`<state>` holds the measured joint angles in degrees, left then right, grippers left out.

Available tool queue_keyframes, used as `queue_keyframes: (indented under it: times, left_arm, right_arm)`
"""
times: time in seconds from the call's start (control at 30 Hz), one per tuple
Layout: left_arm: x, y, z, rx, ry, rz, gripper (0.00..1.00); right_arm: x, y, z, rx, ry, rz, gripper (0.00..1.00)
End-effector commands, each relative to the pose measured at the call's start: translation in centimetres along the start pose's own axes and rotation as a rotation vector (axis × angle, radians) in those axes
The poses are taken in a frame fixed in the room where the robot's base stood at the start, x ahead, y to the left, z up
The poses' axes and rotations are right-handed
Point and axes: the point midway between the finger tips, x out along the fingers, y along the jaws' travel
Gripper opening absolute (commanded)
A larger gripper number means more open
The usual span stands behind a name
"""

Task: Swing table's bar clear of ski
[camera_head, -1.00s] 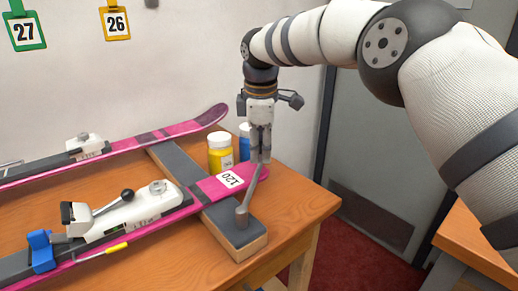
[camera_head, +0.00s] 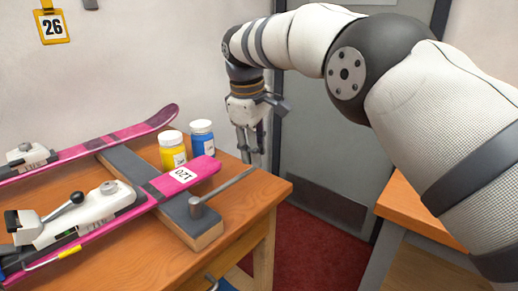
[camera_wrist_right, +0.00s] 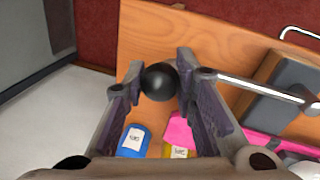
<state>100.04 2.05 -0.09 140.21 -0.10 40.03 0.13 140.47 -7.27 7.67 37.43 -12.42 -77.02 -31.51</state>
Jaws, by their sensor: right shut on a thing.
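The bar (camera_head: 228,187) is a thin grey rod that runs from a short round post (camera_head: 196,206) on the bench's padded crosspiece. It points right, toward the bench's right edge, and also shows in the right wrist view (camera_wrist_right: 250,87). The pink ski (camera_head: 182,176) with the "120" label lies across the crosspiece, left of the bar, with a gap between them. My right gripper (camera_head: 249,156) is at the bar's free end, shut on its black ball knob (camera_wrist_right: 159,80). My left gripper is out of view.
A yellow jar (camera_head: 173,152) and a blue jar (camera_head: 202,140) stand beyond the ski's end. A second pink ski (camera_head: 100,146) lies behind. The padded crosspiece (camera_head: 135,167) runs under both. Open floor (camera_head: 310,235) lies right of the bench.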

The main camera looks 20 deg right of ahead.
Motion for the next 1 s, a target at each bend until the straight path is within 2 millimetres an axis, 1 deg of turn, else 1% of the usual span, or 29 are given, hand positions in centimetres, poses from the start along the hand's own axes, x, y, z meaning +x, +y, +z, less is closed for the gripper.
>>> queue_keyframes:
  times: [0.53, 0.57, 0.6, 0.63, 0.67, 0.93, 1.0]
  left_arm:
    - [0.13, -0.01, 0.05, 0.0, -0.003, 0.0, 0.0]
    - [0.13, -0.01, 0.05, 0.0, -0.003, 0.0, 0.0]
    - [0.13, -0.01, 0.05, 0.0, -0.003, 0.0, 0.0]
    - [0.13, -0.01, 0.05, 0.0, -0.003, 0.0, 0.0]
    - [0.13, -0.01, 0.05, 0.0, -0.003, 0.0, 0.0]
    - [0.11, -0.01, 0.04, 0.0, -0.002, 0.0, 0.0]
    - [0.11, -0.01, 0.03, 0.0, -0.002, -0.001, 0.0]
  right_arm:
    - [0.18, -0.34, 0.02, 0.018, -0.012, -0.006, 0.0]
    - [0.19, -0.34, 0.03, 0.018, -0.012, -0.006, 0.27]
    - [0.2, -0.34, 0.04, 0.018, -0.012, -0.006, 0.36]
    - [0.19, -0.34, 0.02, 0.018, -0.012, -0.006, 0.43]
    - [0.17, -0.32, 0.01, 0.018, -0.011, -0.005, 0.46]
    - [-0.03, -0.22, -0.08, 0.018, -0.006, -0.001, 0.46]
    - [-0.64, -0.17, -0.15, 0.018, -0.003, 0.001, 0.46]
